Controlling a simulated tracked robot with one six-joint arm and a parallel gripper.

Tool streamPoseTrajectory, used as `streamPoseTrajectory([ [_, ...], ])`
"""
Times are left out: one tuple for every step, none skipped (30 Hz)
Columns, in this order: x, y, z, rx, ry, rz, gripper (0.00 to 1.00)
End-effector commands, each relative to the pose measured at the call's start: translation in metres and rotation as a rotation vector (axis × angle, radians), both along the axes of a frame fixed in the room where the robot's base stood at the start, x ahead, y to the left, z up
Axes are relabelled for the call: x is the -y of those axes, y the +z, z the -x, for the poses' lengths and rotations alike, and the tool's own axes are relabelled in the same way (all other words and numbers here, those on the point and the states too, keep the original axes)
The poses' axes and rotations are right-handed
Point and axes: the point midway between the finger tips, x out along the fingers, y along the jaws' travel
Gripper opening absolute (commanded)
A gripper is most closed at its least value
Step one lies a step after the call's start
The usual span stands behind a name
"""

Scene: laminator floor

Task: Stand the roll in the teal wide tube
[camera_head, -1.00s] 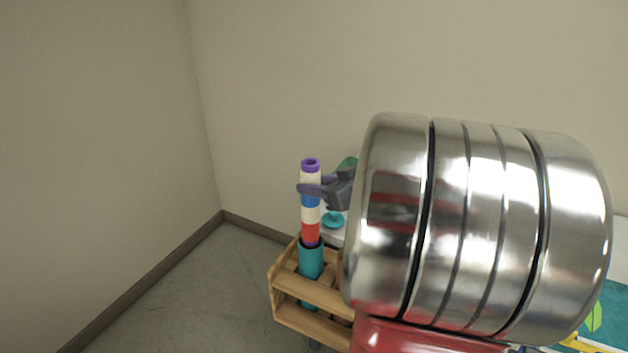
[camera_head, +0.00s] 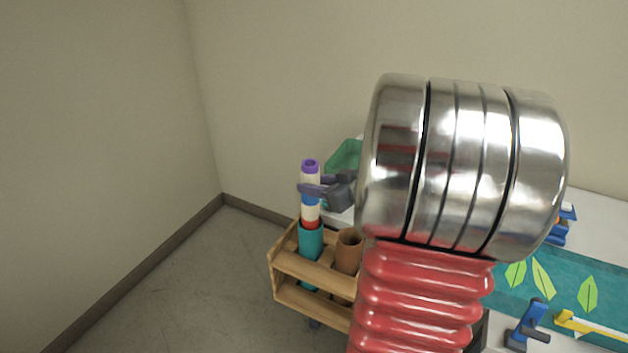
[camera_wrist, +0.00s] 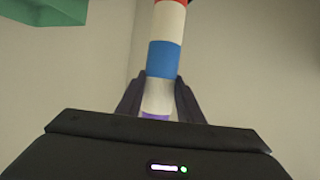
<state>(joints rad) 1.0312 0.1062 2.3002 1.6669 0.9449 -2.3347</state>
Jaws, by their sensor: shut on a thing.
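The roll (camera_head: 310,213) is a slim upright tube banded in purple, white, blue and red. My gripper (camera_head: 312,189) is shut on it near its purple top end. The roll's lower end is hidden inside the mouth of the teal wide tube (camera_head: 311,242), with the red band at the rim. The teal tube stands in a wooden rack (camera_head: 300,269). In the wrist view the roll (camera_wrist: 164,58) stands between my two dark fingers (camera_wrist: 160,95); the teal tube does not show there.
A brown tube (camera_head: 348,253) stands in the rack, right of the teal one. A green bin (camera_head: 345,156) is behind. At the right a table holds a teal mat (camera_head: 515,290), a blue tool (camera_head: 527,325) and a yellow one (camera_head: 590,327). Floor at left is clear.

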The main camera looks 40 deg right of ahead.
Motion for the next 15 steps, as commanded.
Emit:
streamPoseTrajectory([
  [0.0, -0.003, 0.0, 0.0, -0.001, -0.002, 0.1],
  [0.0, -0.005, 0.0, 0.0, -0.001, -0.003, 0.1],
  [0.0, -0.007, 0.0, 0.0, -0.001, -0.003, 0.1],
  [0.0, -0.009, 0.0, 0.0, -0.001, -0.003, 0.1],
  [0.0, -0.011, 0.0, -0.001, -0.001, -0.003, 0.1],
  [0.0, -0.013, 0.0, -0.001, -0.001, -0.003, 0.1],
  [0.0, -0.015, 0.0, -0.001, 0.0, -0.003, 0.1],
  [0.0, -0.016, 0.0, -0.001, 0.0, -0.003, 0.1],
  [0.0, -0.018, 0.0, 0.0, 0.0, -0.002, 0.1],
  [0.0, -0.02, 0.0, 0.0, -0.001, -0.002, 0.1],
  [0.0, -0.022, 0.0, 0.0, -0.001, -0.003, 0.1],
  [0.0, -0.024, 0.0, 0.0, -0.002, -0.004, 0.1],
  [0.0, -0.026, 0.0, 0.0, -0.002, -0.004, 0.1],
  [0.0, -0.028, 0.0, 0.0, -0.001, -0.003, 0.1],
  [0.0, -0.03, 0.0, 0.0, -0.001, -0.002, 0.1],
])
